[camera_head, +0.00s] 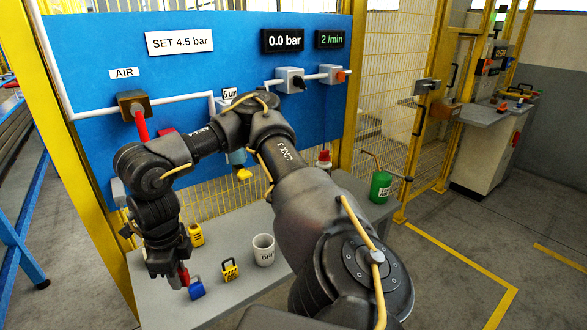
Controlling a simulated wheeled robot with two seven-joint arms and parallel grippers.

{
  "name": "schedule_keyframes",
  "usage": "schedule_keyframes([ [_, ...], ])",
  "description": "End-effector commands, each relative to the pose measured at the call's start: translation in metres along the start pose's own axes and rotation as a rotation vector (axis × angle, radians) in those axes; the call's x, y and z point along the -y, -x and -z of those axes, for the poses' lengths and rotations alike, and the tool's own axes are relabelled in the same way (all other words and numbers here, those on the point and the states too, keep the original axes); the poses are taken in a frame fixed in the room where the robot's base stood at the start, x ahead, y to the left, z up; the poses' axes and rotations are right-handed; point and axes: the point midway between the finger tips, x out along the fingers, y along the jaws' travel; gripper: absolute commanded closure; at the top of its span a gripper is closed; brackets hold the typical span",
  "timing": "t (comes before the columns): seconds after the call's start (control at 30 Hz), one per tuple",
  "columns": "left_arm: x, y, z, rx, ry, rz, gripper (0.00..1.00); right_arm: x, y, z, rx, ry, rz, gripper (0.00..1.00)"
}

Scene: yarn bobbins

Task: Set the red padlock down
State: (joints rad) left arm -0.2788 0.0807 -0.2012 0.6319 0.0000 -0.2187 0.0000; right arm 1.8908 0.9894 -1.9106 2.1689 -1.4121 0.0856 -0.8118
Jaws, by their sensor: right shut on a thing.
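The red padlock (184,275) is at the tip of my right gripper (174,272), at the left part of the grey bench. My right gripper points down and is shut on it. The gripper hides part of the padlock, and I cannot tell whether the padlock touches the bench top. A blue padlock (196,291) is just right of and below it in the picture. My left gripper is not in view.
On the grey bench (218,305) are a black-and-yellow item (230,270), a yellow item (196,235) and a white cup (263,250). A green can (380,187) is at the right end. A blue panel (210,75) stands behind. Bare bench lies in front.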

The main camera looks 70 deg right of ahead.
Motion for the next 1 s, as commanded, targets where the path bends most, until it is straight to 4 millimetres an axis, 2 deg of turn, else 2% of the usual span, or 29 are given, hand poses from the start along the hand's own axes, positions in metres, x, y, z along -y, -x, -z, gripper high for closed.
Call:
schedule_keyframes([
  [0.1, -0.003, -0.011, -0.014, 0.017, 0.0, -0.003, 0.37, 0.021, -0.013, 0.012, -0.004, -0.391, -0.004, 1.0],
  [0.2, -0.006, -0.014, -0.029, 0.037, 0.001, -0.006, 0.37, 0.034, -0.018, 0.021, -0.01, -0.659, -0.004, 1.0],
  [0.3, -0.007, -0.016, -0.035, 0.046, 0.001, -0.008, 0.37, 0.043, -0.022, 0.027, -0.014, -0.857, -0.004, 1.0],
  [0.4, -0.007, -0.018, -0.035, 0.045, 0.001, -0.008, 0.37, 0.048, -0.024, 0.032, -0.017, -0.98, -0.004, 1.0],
  [0.53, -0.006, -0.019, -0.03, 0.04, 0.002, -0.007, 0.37, 0.051, -0.025, 0.034, -0.019, -1.047, -0.003, 1.0],
  [0.87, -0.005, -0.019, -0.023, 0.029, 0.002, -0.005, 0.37, 0.051, -0.025, 0.033, -0.02, -1.051, -0.003, 1.0],
  [1.0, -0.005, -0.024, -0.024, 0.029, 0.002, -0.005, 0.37, 0.052, -0.034, 0.019, -0.022, -1.051, -0.001, 1.0],
])
